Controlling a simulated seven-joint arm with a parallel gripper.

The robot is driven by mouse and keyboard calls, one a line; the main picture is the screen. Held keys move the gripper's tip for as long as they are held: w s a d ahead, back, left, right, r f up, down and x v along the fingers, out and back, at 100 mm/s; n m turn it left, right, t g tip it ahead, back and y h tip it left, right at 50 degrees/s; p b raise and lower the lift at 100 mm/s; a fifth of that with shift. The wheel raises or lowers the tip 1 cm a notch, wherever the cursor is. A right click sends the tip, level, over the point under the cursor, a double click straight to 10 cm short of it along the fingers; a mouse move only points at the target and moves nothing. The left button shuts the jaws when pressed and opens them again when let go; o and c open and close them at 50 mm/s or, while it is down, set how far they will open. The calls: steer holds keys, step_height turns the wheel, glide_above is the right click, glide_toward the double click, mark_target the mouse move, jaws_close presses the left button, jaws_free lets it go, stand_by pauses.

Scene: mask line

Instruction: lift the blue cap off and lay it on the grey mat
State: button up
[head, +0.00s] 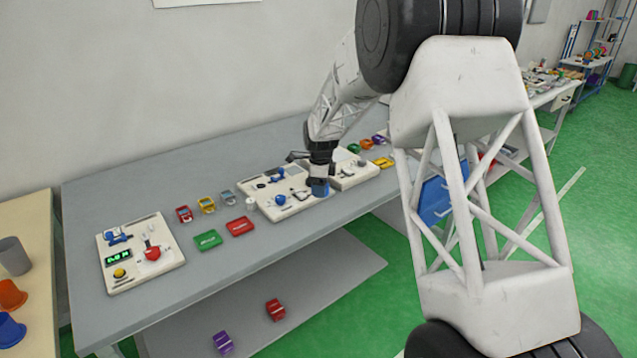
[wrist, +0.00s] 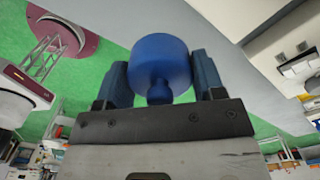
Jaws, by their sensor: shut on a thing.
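The blue cap (wrist: 160,62), a round body with a small knob, sits between the two dark fingers of my gripper (wrist: 160,78) in the wrist view. My gripper is shut on it. In the head view my gripper (head: 319,180) points down at the right end of a white panel (head: 258,196), with the blue cap (head: 320,189) at its tip. I cannot tell whether the cap touches anything beneath it. A small grey patch (head: 301,195) lies on the panel just left of the gripper; I cannot tell whether it is the grey mat.
A blue knob (head: 280,201) stands on the same panel. Another white panel (head: 358,178) is close on the right. Red (head: 240,226) and green (head: 208,240) blocks lie to the left, before a further panel (head: 140,275). Bare grey table (head: 120,190) is free at the back left.

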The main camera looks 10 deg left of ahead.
steer(key=shift+s+d, duration=0.15)
steer(key=shift+s, duration=0.35)
stand_by(0.5)
steer(key=shift+w+a+f, duration=0.15)
steer(key=shift+w+a, duration=1.2)
steer(key=shift+w, duration=0.15)
steer(key=shift+w+a+f, duration=0.15)
steer(key=shift+w+a, duration=1.2)
steer(key=shift+w, duration=0.2)
steer(key=shift+w+a+f, duration=0.15)
steer(key=shift+w+a, duration=1.2)
steer(key=shift+w, duration=0.15)
glide_above(294, 171)
steer(key=shift+w+a+f, duration=0.15)
steer(key=shift+w+f, duration=0.05)
steer(key=shift+f, duration=0.5)
steer(key=shift+f, duration=1.8)
